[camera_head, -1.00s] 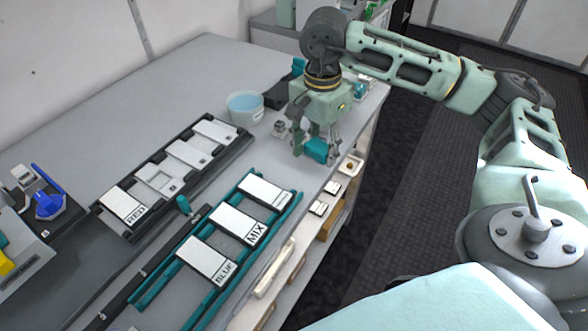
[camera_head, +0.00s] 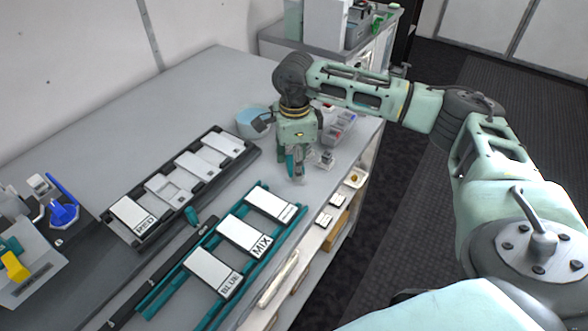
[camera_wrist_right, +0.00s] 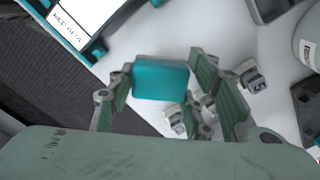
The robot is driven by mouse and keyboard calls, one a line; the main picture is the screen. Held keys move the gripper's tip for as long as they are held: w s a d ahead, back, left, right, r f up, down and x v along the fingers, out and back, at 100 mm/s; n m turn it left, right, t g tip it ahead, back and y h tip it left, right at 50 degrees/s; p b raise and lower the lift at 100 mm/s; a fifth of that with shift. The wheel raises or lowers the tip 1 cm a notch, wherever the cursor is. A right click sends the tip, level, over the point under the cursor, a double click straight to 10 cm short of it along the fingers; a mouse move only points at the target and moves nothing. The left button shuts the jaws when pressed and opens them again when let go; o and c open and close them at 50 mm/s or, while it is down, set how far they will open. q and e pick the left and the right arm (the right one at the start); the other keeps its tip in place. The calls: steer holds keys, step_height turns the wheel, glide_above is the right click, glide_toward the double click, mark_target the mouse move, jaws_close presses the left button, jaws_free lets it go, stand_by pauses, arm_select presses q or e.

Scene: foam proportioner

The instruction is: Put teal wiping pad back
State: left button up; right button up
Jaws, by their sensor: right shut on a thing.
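The teal wiping pad (camera_wrist_right: 160,78) is a small block between the fingers of my right gripper (camera_wrist_right: 165,92) in the right wrist view. In the head view my right gripper (camera_head: 297,174) points down over the table, beyond the far end of the teal rack (camera_head: 287,236). The pad shows there only as a narrow teal strip (camera_head: 291,166), partly hidden by the fingers. I cannot tell whether the pad touches the table. My left gripper is not in view.
A bowl of blue liquid (camera_head: 252,122) stands behind my right gripper. A black rack with white plates (camera_head: 251,155) lies to the left. Small grey pieces (camera_head: 326,160) and a grey bin (camera_head: 341,127) stand right of the gripper, near the table edge.

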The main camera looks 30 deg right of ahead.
step_height(320, 180, down, 3)
steer(key=shift+f+p, duration=0.1)
steer(key=shift+p, duration=0.6)
steer(key=shift+f, duration=0.45)
steer(key=shift+f, duration=0.1)
steer(key=o, duration=1.1)
